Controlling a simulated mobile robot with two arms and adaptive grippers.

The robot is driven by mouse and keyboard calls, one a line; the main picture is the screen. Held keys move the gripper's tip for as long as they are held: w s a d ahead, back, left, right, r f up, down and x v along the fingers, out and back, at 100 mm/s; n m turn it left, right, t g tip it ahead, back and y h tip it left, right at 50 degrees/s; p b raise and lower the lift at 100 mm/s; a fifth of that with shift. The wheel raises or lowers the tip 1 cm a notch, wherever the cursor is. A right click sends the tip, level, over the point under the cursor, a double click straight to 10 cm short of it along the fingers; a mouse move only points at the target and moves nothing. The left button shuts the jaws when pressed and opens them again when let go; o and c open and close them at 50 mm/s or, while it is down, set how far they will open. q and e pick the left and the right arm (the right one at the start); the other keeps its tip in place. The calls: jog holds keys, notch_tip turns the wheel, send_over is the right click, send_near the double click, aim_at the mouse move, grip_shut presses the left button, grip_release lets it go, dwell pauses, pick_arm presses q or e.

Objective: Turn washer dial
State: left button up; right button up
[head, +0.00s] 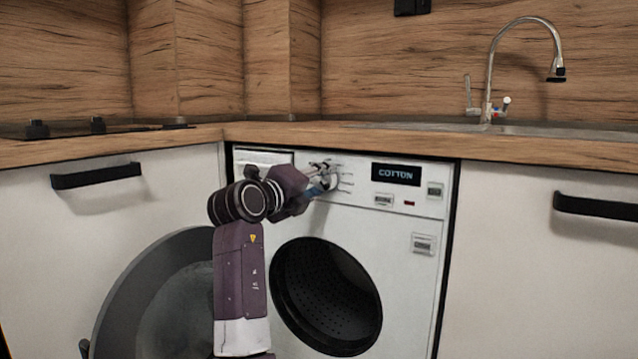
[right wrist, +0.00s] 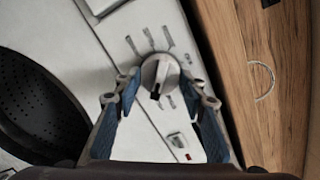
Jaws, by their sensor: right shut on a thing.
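The white washing machine (head: 415,290) stands under the counter, its display (head: 396,174) reading "COTTON". Its round dial (head: 333,181) sits left of the display, partly covered by my right gripper (head: 325,184) in the head view. In the right wrist view the dial (right wrist: 161,69) is a light knob with a dark pointer mark, with printed marks around it. The blue-padded fingers of my right gripper (right wrist: 159,80) are closed in on its two sides, holding it. My left gripper is not in view.
The round washer door (head: 120,295) stands open at the left, exposing the dark drum (head: 325,295). A wooden counter (head: 270,132) runs above the machine, with a sink tap (head: 490,65) at right. Cabinet handles (head: 97,176) stick out on both sides.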

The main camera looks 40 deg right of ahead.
jog(key=shift+f, duration=0.15)
jog(key=o, duration=1.2)
jog(key=shift+c, duration=0.2)
jog(key=v, duration=1.2)
jog(key=shift+w, duration=0.1)
